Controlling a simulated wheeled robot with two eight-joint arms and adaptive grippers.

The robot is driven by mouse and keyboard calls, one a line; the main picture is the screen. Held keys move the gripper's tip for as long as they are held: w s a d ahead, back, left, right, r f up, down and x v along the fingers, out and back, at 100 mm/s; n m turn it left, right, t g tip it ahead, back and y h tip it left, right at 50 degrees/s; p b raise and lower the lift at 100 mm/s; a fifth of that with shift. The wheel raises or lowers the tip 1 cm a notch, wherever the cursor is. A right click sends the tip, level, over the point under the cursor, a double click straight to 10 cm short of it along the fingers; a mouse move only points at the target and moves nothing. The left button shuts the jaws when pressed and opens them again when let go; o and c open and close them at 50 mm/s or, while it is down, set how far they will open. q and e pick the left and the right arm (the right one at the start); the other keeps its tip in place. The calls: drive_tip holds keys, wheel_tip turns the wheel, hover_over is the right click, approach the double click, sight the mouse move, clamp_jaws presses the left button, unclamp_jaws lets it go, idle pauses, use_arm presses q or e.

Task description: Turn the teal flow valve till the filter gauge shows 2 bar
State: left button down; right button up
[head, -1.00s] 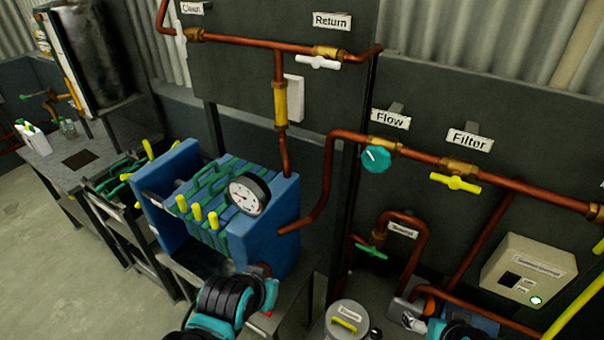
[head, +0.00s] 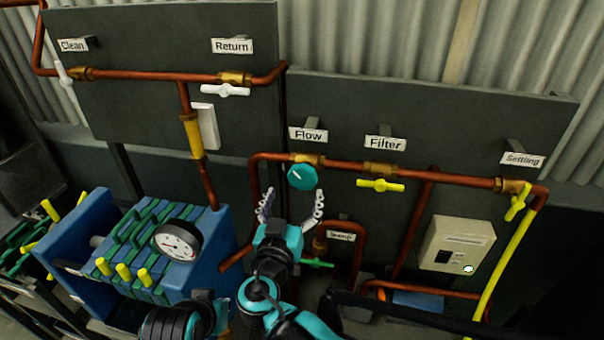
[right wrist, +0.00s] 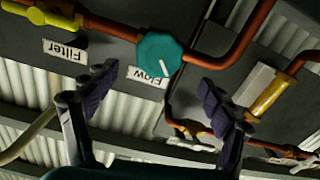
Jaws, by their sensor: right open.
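The teal flow valve (head: 302,177) is a round knob with a white pointer mark, on the copper pipe under the "Flow" label (head: 308,134). In the right wrist view the knob (right wrist: 160,52) lies beyond and between my fingertips. My right gripper (head: 291,205) is open and empty, just below the knob in the head view; I see no contact. The filter gauge (head: 178,240) is a white round dial with a black rim on the blue filter press (head: 212,240). Its needle shows, but its reading is too small to tell. My left gripper is not clearly in view.
Yellow filter valve (head: 380,185) is on the same pipe to the right, with another yellow valve (head: 517,203) under "Settling". A green-handled valve (head: 317,263) is below the flow knob. A beige switch box (head: 457,246) with a lit green button is at right.

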sight(301, 178)
drive_tip(key=w, duration=0.3)
drive_tip(key=w+d+b, duration=0.1)
drive_tip(key=w, duration=0.2)
drive_tip(key=shift+w+d, duration=0.1)
drive_tip(key=shift+d, duration=0.1)
drive_tip(key=shift+w+d+b, duration=0.15)
drive_tip(key=shift+w+b, duration=0.2)
drive_tip(key=shift+w, duration=0.2)
drive_tip(key=c, duration=1.2)
